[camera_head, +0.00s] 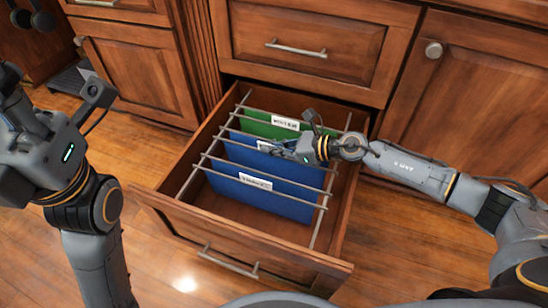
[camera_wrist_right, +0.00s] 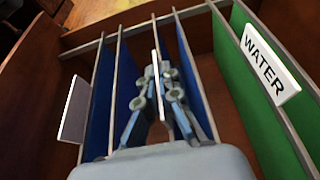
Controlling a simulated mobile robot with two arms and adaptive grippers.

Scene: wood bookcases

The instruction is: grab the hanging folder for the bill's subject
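An open wooden drawer (camera_head: 185,210) holds hanging folders on metal rails. A green folder (camera_head: 258,128) hangs at the back; its white label reads WATER (camera_wrist_right: 265,65) in the right wrist view. A middle blue folder (camera_head: 240,153) and a front blue folder (camera_head: 285,205) hang before it. The front label (camera_head: 255,181) is too small to read. My right gripper (camera_wrist_right: 160,72) has its fingers close together on both sides of the middle folder's white tab, seen edge-on, and looks shut on it. My left arm's end (camera_head: 50,150) is outside the drawer at left; its fingers are unclear. No bill shows.
Wooden cabinets with closed doors (camera_head: 480,100) and a closed drawer (camera_head: 300,40) stand behind the open drawer. Metal rails (camera_head: 325,200) run across and along it, close to my right gripper. Wood floor (camera_head: 160,270) is clear at front left.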

